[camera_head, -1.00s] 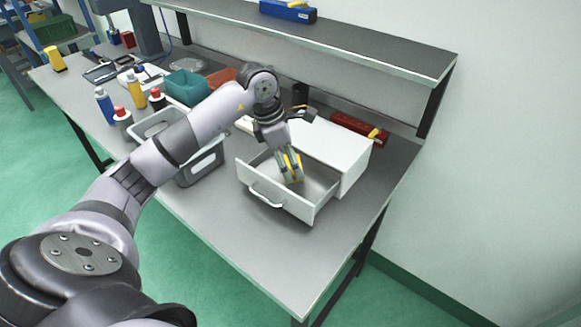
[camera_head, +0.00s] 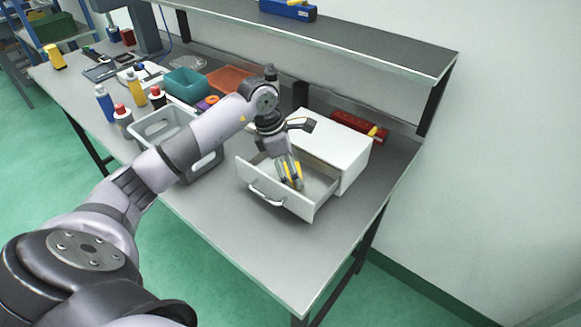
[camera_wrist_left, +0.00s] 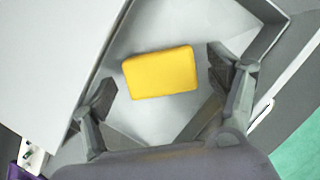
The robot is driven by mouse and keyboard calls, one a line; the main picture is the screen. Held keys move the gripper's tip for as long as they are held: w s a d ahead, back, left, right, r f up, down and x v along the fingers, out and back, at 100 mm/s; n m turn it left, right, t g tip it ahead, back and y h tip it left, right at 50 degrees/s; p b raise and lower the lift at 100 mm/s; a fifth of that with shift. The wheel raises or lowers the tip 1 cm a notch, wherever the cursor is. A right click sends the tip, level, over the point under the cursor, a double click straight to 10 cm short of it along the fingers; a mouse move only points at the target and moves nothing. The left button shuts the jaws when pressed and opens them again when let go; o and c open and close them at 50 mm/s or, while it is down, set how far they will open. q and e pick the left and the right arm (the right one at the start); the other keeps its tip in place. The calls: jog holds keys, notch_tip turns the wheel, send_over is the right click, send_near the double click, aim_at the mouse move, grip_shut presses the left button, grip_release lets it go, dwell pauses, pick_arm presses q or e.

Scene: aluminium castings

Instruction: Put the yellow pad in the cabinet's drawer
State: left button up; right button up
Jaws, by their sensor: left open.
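The white cabinet (camera_head: 328,147) stands on the bench with its drawer (camera_head: 268,197) pulled out. The yellow pad (camera_wrist_left: 160,73) lies flat on the drawer's floor (camera_wrist_left: 150,115) in the left wrist view, between and apart from the two fingers. In the head view only a part of the pad (camera_head: 299,184) shows behind the fingers. My left gripper (camera_wrist_left: 162,92) is open over the drawer; it also shows in the head view (camera_head: 292,184), with its fingers reaching down inside the drawer walls. My right gripper is not in view.
A grey crate (camera_head: 150,122) stands left of the drawer. Bottles (camera_head: 104,103), a teal bin (camera_head: 186,84) and an orange tray (camera_head: 230,78) are farther left. A red case (camera_head: 350,124) lies behind the cabinet. The bench front right (camera_head: 300,262) is clear.

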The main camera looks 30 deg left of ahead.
pick_arm(q)
jog(key=shift+r, duration=0.25)
jog(key=shift+a+r, duration=0.1)
jog(key=shift+r, duration=0.25)
jog(key=b+v, duration=0.1)
jog(key=v, duration=1)
jog(key=shift+s, duration=0.15)
